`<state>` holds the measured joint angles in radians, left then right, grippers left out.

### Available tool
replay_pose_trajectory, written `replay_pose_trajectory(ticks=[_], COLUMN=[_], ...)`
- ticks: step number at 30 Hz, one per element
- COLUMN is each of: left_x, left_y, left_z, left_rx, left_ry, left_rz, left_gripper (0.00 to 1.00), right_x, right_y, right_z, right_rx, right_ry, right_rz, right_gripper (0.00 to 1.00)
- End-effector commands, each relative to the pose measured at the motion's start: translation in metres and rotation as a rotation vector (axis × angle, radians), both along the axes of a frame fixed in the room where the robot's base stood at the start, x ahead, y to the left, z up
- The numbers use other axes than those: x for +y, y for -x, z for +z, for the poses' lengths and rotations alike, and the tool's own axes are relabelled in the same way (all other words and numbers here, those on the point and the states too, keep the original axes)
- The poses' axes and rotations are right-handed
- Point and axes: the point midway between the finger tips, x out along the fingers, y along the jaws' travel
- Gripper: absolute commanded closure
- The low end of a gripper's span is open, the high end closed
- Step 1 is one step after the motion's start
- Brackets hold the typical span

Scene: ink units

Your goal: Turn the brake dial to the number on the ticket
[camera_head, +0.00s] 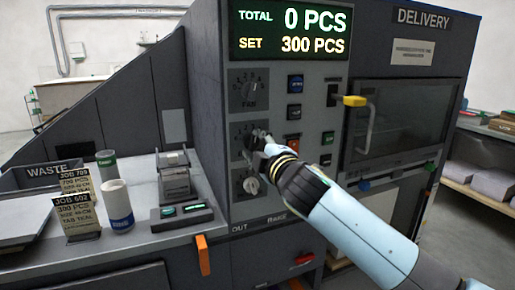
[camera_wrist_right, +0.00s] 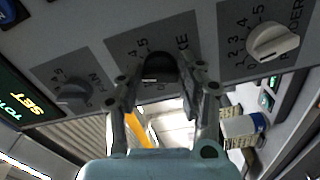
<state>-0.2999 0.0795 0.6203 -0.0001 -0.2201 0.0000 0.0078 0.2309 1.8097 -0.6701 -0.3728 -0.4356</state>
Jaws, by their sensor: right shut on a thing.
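The brake dial (camera_wrist_right: 160,66) is a dark knob on the middle plate of the machine front, with numbers printed around it. My right gripper (camera_head: 262,143) reaches it from the lower right in the head view. In the wrist view my right gripper's fingers (camera_wrist_right: 163,85) are closed around the knob. The fingers hide much of the scale, so I cannot read the dial's setting. Two tickets stand on the left bench: the front one, JOB 602 (camera_head: 77,218), reads 300 PCS; JOB 705 (camera_head: 74,184) stands behind. Their smaller lines are hard to read. My left gripper is out of view.
The fan dial (camera_head: 248,91) is above the brake dial and a white dial (camera_head: 251,186) below. The display (camera_head: 290,31) shows TOTAL 0 and SET 300 PCS.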

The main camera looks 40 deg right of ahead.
Motion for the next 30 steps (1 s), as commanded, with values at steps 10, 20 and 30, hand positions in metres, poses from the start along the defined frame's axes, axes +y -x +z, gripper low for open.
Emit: replay_pose_trajectory(ticks=[10, 20, 30], left_x=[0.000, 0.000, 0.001], left_y=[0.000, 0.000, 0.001], left_z=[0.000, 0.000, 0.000], left_rx=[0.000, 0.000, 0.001], left_ry=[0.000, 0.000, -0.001], left_rz=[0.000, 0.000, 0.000], left_gripper=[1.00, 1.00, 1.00], right_x=[0.000, 0.000, 0.007], right_y=[0.000, 0.000, 0.030], right_z=[-0.002, -0.001, -0.002], right_rx=[0.005, 0.002, 0.005], right_ry=[-0.001, -0.001, 0.002], right_rz=[-0.002, 0.000, 0.000], right_gripper=[0.61, 0.39, 0.39])
